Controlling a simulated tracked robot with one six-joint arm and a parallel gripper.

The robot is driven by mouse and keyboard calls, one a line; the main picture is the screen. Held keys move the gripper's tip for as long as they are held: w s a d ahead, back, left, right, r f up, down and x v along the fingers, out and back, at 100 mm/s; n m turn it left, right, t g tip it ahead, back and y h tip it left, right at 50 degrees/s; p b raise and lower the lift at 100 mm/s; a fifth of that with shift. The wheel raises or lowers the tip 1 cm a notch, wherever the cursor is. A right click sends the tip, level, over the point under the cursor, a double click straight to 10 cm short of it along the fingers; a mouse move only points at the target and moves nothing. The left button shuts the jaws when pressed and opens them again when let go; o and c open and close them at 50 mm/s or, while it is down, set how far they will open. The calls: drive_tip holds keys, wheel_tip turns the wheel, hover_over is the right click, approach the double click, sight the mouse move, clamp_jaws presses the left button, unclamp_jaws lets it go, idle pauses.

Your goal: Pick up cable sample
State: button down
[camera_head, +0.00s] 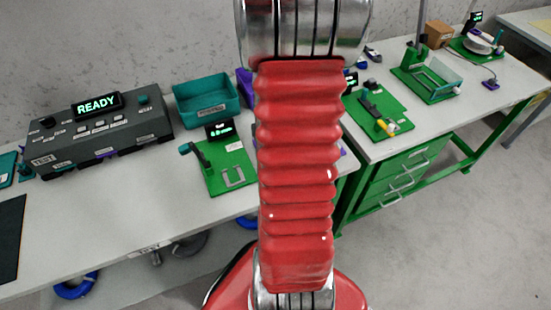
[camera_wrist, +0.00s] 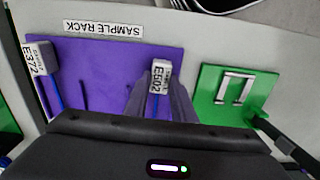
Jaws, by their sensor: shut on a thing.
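In the wrist view, my gripper (camera_wrist: 160,98) is shut on a white-tagged cable sample (camera_wrist: 160,77), with one dark finger on each side of it. The tag text appears inverted and seems to read E402. A second tagged sample (camera_wrist: 40,60), reading E372, hangs at the left of the purple sample rack (camera_wrist: 110,65), with a thin blue cable below its tag. The held sample is still in front of the rack; whether it touches the rack I cannot tell. In the head view my red arm hides the gripper and most of the rack.
A green fixture (camera_wrist: 232,95) with a U-shaped metal piece stands right of the rack in the wrist view. In the head view, a tester (camera_head: 95,130) showing READY, a teal bin (camera_head: 206,97) and more green fixtures (camera_head: 380,112) stand on the benches.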

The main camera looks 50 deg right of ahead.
wheel_tip(320, 180, up, 10)
idle(0.6)
idle(0.4)
